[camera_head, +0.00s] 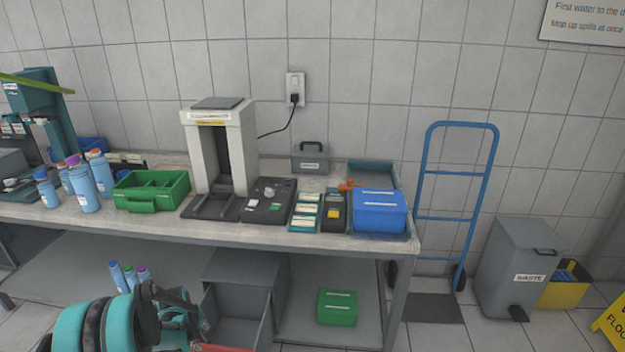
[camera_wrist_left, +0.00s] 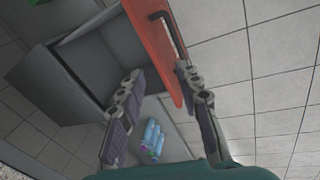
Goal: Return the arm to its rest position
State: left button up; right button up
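My left arm, teal and black, comes in at the bottom left of the head view. Its gripper (camera_head: 188,312) is low in front of the bench, beside the open grey drawer (camera_head: 238,328). In the left wrist view the two fingers of the left gripper (camera_wrist_left: 160,75) stand apart with nothing between them. The drawer's orange-red front (camera_wrist_left: 152,38) with its dark handle (camera_wrist_left: 168,30) is just beyond the fingers, and the handle appears free of them. The drawer's visible inside looks empty. My right gripper is in neither view.
The bench (camera_head: 300,238) above holds bottles, a green tray (camera_head: 150,191), a white press-like frame (camera_head: 218,150) and a blue box (camera_head: 379,211). Bottles (camera_head: 130,277) and a green box (camera_head: 337,307) are on the lower shelf. A blue hand truck (camera_head: 457,172) and grey bin (camera_head: 515,265) stand right.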

pick_arm(q)
jog(key=s+d+r+m+t, duration=0.1)
jog(key=s+d+r+m, duration=0.4)
jog(key=r, duration=0.5)
jog(key=s+d+r+m+t, duration=0.1)
jog(key=s+d+r+m, duration=0.1)
jog(key=s+d+r, duration=0.55)
jog(key=s+d+r+m+t, duration=0.1)
jog(key=s+d+r+m, duration=0.1)
jog(key=s, duration=0.3)
jog(key=s+d+r+m+t, duration=0.1)
jog(key=s+d+r+m, duration=0.1)
jog(key=s+m, duration=0.3)
jog(key=shift+s+d+r+m, duration=0.35)
jog(key=shift+s+d, duration=0.3)
jog(key=shift+d, duration=0.25)
